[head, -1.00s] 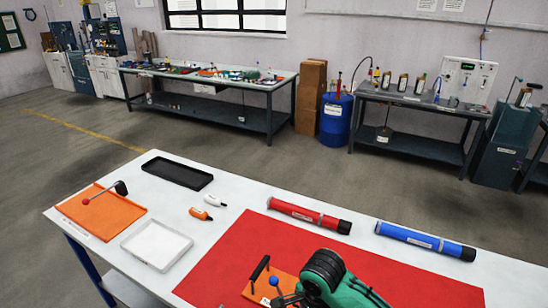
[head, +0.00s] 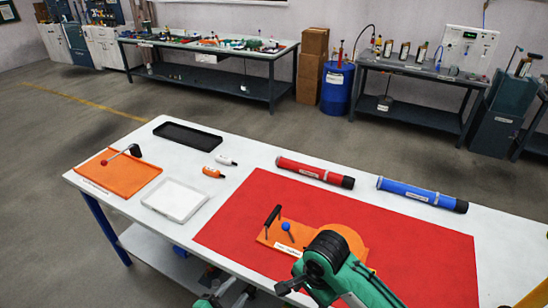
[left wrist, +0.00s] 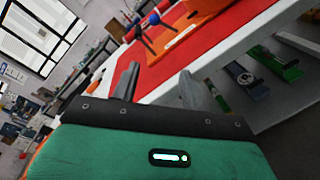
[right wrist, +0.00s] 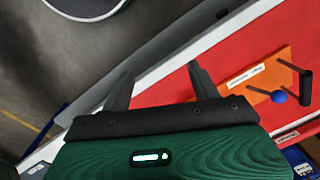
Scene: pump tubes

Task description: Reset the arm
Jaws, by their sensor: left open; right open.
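My left gripper (head: 238,292) shows low in the head view, in front of the table's near edge. In the left wrist view its fingers (left wrist: 160,72) are apart with nothing between them. My right gripper shows in the right wrist view, fingers (right wrist: 160,82) apart and empty, near the same edge. My green and black right arm fills the lower middle of the head view and hides part of an orange plate (head: 265,238). The plate lies on a red mat (head: 420,245) and bears a black handle (head: 272,216) and a blue ball (head: 287,227).
A red tube (head: 315,172) and a blue tube (head: 422,194) lie along the far edge. The mat's right part is clear.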

